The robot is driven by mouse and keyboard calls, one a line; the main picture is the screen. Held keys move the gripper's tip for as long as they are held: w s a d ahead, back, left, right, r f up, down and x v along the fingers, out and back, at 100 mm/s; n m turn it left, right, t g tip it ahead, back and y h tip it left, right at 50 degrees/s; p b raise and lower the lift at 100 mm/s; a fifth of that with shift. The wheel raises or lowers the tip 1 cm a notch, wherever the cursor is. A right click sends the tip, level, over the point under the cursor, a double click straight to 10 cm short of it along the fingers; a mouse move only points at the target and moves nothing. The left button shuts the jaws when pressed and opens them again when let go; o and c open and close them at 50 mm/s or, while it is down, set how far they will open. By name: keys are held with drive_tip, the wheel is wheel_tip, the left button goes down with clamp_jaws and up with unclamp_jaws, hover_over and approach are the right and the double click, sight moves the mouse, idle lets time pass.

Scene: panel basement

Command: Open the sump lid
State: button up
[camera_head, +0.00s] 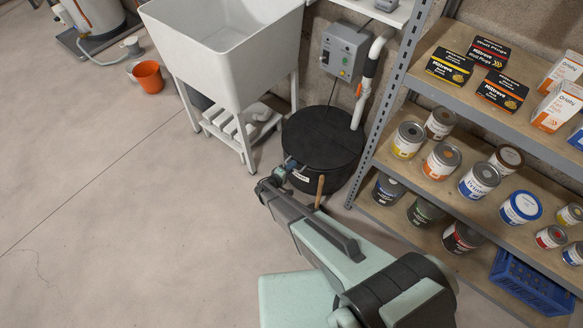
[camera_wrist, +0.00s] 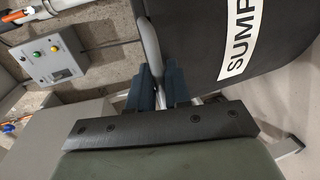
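The black round sump (camera_head: 322,137) stands on the floor between the white sink and the shelf rack. Its lid top looks flat and level in the head view. A white label reading "SUMP" (camera_wrist: 240,38) is on its dark front; the label is tiny in the head view. My gripper (camera_head: 286,166) is at the front left of the sump, close to its rim. In the wrist view my blue fingers (camera_wrist: 164,88) stand either side of a thin grey bar (camera_wrist: 151,45) beside the dark surface. I cannot tell whether they touch it.
A grey shelf rack (camera_head: 386,100) with paint cans and boxes stands close on the right. The white sink (camera_head: 226,45) is at the left, and a control box (camera_head: 344,52) and white pipe (camera_head: 364,95) are behind. A wooden stick (camera_head: 319,190) shows in front.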

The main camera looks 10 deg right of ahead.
clamp_jaws()
